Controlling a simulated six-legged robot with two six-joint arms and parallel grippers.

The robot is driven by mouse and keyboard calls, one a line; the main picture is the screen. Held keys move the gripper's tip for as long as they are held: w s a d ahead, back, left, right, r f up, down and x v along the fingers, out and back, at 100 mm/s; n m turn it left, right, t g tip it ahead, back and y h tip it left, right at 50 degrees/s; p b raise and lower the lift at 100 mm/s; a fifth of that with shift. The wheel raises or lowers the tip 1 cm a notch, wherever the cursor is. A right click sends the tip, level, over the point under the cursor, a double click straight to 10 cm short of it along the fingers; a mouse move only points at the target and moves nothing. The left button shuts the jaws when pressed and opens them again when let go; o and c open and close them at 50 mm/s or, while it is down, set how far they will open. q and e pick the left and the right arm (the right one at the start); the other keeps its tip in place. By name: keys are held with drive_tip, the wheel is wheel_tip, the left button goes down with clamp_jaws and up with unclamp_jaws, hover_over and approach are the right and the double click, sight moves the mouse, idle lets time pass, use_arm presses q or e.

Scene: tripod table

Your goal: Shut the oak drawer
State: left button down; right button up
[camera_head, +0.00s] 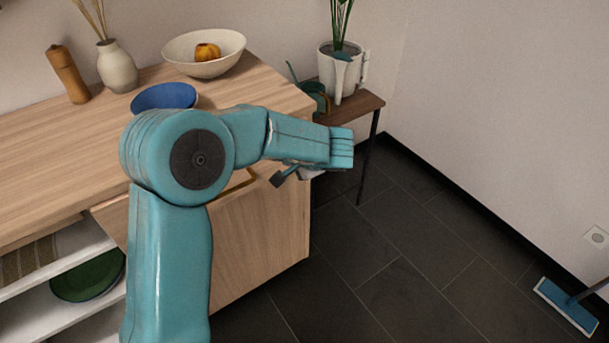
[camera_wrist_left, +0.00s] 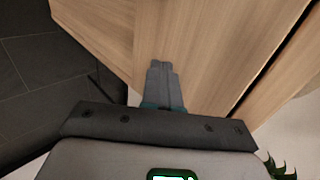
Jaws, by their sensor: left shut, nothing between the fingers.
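The oak drawer (camera_head: 110,218) is in the front of the oak cabinet, below its top. My left arm covers most of the drawer front, so I cannot tell how far it stands out. A brass handle (camera_head: 240,187) shows just right of my arm. My left gripper (camera_head: 279,180) is shut and empty, in front of the cabinet's right part, right of the handle. In the left wrist view the closed fingers (camera_wrist_left: 165,82) point at a pale oak surface (camera_wrist_left: 190,35); I cannot tell whether they touch it. My right gripper is not in view.
On the cabinet top (camera_head: 60,150) stand a blue bowl (camera_head: 164,96), a cream bowl (camera_head: 205,55), a vase (camera_head: 117,68) and a wooden mill (camera_head: 68,75). A side table (camera_head: 350,108) with a potted plant stands behind right. The dark floor at right is mostly free.

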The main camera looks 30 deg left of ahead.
use_arm(q)
drive_tip(key=shift+w+a+r, duration=0.1)
drive_tip(key=shift+w+a, duration=0.15)
drive_tip(key=shift+a, duration=0.3)
drive_tip(key=shift+w+a, duration=0.2)
drive_tip(key=shift+a, duration=0.3)
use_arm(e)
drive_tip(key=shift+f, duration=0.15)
use_arm(q)
drive_tip(key=shift+a+r, duration=0.1)
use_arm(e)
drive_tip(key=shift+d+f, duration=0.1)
